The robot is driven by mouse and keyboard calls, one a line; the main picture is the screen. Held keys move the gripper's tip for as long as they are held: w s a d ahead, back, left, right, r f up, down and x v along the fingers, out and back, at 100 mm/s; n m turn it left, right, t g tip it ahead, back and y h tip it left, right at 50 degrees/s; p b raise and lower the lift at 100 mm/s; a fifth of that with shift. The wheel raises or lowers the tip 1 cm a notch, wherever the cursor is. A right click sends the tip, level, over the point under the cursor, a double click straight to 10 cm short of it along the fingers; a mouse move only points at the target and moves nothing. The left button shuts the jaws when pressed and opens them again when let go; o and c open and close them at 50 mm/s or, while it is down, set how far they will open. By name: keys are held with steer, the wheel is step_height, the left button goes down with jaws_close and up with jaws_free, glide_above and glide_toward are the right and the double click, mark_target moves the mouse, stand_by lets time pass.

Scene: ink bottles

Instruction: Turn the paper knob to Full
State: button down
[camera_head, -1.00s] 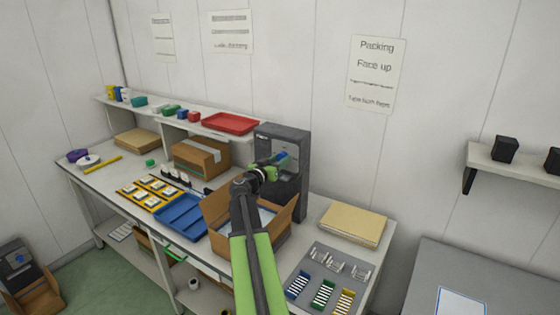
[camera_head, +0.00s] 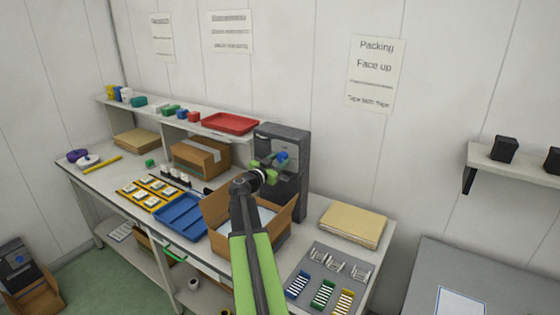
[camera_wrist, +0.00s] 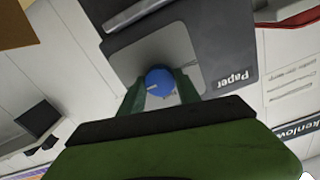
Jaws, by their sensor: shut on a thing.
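The paper knob is blue and round (camera_wrist: 160,82), with a short pale mark on its face, on the front of a dark grey dispenser (camera_wrist: 130,45). The word "Paper" shows on the dispenser's front in the wrist view. My gripper (camera_wrist: 161,92) has its green fingers on either side of the knob and is shut on it. In the head view the knob (camera_head: 282,157) shows at my gripper (camera_head: 268,165), in front of the dispenser (camera_head: 292,134). No "Full" mark can be read.
An open cardboard box (camera_head: 284,228) stands below my arm in front of the dispenser. A blue tray (camera_head: 184,222) lies to its left, and a closed carton (camera_head: 200,158) stands behind. A red tray (camera_head: 230,123) is on the shelf.

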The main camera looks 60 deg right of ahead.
steer(key=c, duration=0.9)
jaws_free()
steer(key=shift+o, duration=0.2)
steer(key=shift+a, duration=0.1)
steer(key=a, duration=1.7)
steer(key=shift+a, duration=0.15)
